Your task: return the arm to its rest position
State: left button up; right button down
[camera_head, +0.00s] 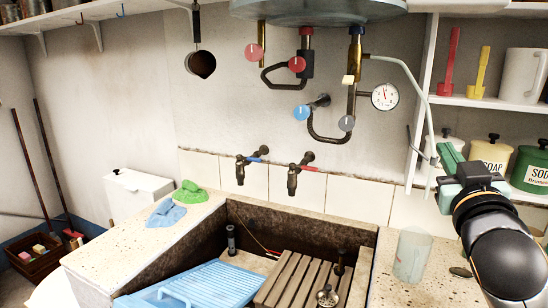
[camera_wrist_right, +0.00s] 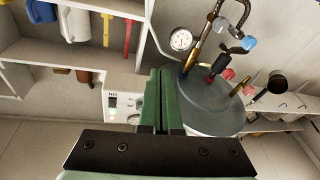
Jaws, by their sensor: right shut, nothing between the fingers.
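My right arm comes in from the right edge in the head view. Its green right gripper (camera_head: 449,160) is held up above the right end of the stone counter, in front of the wall and beside the soap tin. In the right wrist view the two green fingers of the right gripper (camera_wrist_right: 160,100) lie together, shut, with nothing between them. My left gripper is not in view.
A clear beaker (camera_head: 411,254) stands on the counter below my right gripper. Soap (camera_head: 491,153) and soda (camera_head: 531,168) tins are close to it. The stone trough (camera_head: 215,240) holds a blue washboard (camera_head: 195,284) and a wooden rack (camera_head: 300,282). A gauge (camera_head: 385,97) and pipes are on the wall.

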jog(key=s+a+f+n+g+y, duration=0.1)
jog(key=s+a+f+g, duration=0.15)
jog(key=f, duration=0.75)
jog(key=s+a+f+n+g+y, duration=0.1)
jog(key=f+g+y, duration=0.15)
jog(key=f, duration=0.85)
jog(key=s+a+f+g+y, duration=0.1)
jog(key=s+a+f+g, duration=0.15)
jog(key=f, duration=0.75)
jog(key=s+a+f+n+g+y, duration=0.1)
jog(key=s+a+f+g, duration=0.25)
jog(key=s+f, duration=0.6)
jog(key=s+a+f+g+y, duration=0.1)
jog(key=s+a+f+g, duration=0.1)
jog(key=s+f+g, duration=0.55)
jog(key=w+a+f+t+y+p, duration=0.1)
jog(key=a+f+t+y+p, duration=0.1)
jog(key=f+t+p, duration=0.3)
jog(key=shift+w+a+f+t, duration=0.4)
jog(key=shift+a+t, duration=0.5)
jog(key=shift+t, duration=0.65)
